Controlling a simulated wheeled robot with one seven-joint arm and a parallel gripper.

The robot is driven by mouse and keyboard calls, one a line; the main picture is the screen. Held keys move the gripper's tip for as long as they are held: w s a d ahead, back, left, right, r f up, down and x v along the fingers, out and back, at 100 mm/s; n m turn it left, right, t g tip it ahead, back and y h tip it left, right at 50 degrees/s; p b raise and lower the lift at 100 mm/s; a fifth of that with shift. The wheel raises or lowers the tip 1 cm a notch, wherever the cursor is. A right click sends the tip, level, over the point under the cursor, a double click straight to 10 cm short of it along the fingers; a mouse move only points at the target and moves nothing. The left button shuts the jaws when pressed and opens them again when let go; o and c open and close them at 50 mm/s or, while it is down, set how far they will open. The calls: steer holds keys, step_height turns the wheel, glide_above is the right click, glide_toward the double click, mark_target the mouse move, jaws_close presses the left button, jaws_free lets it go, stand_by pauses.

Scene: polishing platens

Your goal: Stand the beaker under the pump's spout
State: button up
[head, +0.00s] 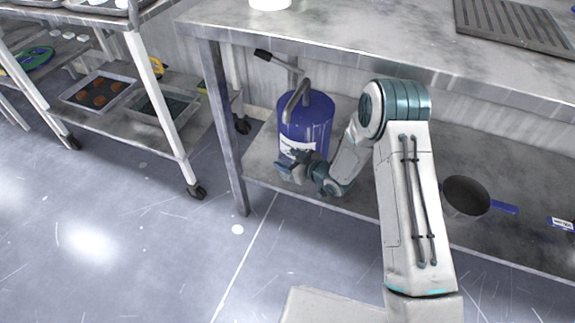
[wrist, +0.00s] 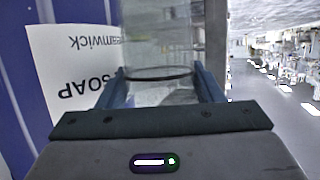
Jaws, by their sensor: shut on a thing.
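The pump is a blue drum (head: 312,125) with a white soap label, standing on the lower shelf under the steel table. Its grey spout (head: 289,108) curves over the drum's front, and a black-ended lever rises to the left. My gripper (head: 288,168) is low in front of the drum, at the shelf's front edge. In the wrist view my gripper (wrist: 162,88) is shut on the clear beaker (wrist: 160,40), with a finger on each side. The drum's label (wrist: 70,65) is close beside the beaker on the left. The beaker is hard to make out in the head view; the spout is outside the wrist view.
The lower shelf (head: 262,165) has a dark pan (head: 466,195) with a blue handle to the right, behind my arm. The tabletop (head: 360,40) overhangs the shelf. A wheeled rack (head: 165,95) with trays stands at left. The floor in front is clear.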

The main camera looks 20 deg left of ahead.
steer(key=shift+f+b, duration=0.85)
steer(key=shift+f, duration=0.85)
steer(key=shift+f, duration=0.1)
steer(key=shift+f, duration=0.15)
steer(key=o, duration=0.8)
